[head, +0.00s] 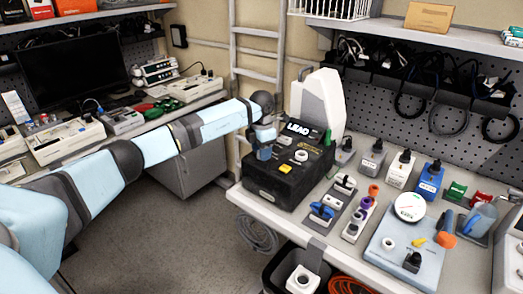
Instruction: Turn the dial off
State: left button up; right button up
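A black pump box (290,168) with a "LEAD" label stands at the left end of the right-hand bench. On its top are a pale round dial (301,155) and a yellow part (285,168). My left arm reaches in from the left, and my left gripper (264,151) points down over the left side of the box top, left of the dial. The gripper appears apart from the dial. Its fingers are too small and dark to tell whether they are open. The dial's setting cannot be read. My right gripper is not in view.
A white panel (319,100) rises behind the box. To its right are blue-and-white fittings (322,211), a gauge unit (410,207) and several small devices. A dark bin (296,264) stands below the bench front. Cables hang on the pegboard (392,126). The floor between benches is open.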

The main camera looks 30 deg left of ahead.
pick_arm(q)
jog(key=c, duration=0.6)
jog(key=shift+o, duration=0.2)
